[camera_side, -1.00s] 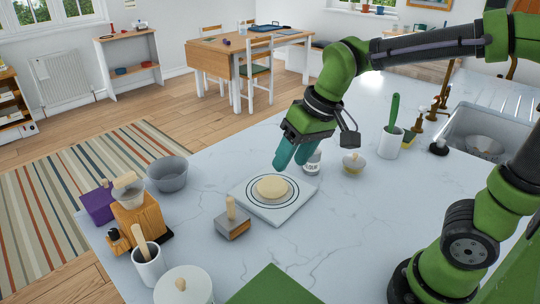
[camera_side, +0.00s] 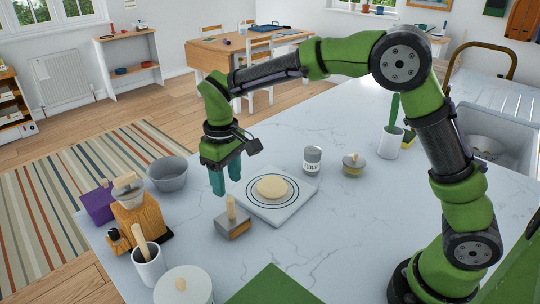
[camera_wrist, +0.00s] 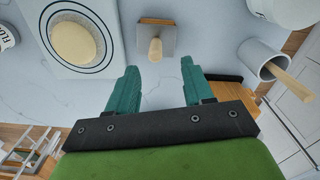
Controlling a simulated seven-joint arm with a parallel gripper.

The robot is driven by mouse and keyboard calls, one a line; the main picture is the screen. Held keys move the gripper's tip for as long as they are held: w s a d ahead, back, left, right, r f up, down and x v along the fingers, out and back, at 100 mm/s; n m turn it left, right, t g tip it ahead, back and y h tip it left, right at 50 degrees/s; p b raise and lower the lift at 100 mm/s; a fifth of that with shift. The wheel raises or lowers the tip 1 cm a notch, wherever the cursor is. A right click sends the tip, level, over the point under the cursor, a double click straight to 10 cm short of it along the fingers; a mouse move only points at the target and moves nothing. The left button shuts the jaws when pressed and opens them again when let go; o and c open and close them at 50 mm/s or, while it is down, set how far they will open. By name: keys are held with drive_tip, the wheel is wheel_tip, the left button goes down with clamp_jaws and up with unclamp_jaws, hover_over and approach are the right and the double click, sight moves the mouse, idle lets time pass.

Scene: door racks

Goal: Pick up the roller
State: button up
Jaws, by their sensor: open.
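A small tool with an upright wooden handle (camera_side: 231,209) on a grey and wooden block stands on the counter, left of the dough board; its handle (camera_wrist: 155,49) also shows in the wrist view. It may be the roller, but its shape does not make this certain. My gripper (camera_side: 226,186) points down, open and empty, beside the board and above and behind this tool in the side view. In the wrist view my gripper (camera_wrist: 156,72) has its fingers spread, with the handle just beyond the gap between them. The handle and fingers do not appear to touch.
A round of dough (camera_side: 271,187) lies on a white board (camera_side: 284,212). Around it stand a flour can (camera_side: 312,160), a grey bowl (camera_side: 167,173), a wooden block (camera_side: 141,222), a utensil cup (camera_side: 149,268) and a lidded pot (camera_side: 184,288).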

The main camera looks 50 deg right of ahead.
hover_over(232, 218)
wheel_tip(232, 218, down, 5)
drive_tip(key=shift+w+f, duration=0.1)
drive_tip(key=shift+w+d+f, duration=0.15)
drive_tip(key=shift+f, duration=1.15)
drive_tip(key=shift+w+d+f, duration=0.1)
drive_tip(key=shift+d+f, duration=0.05)
drive_tip(key=shift+f, duration=1.15)
drive_tip(key=shift+c, duration=0.4)
clamp_jaws()
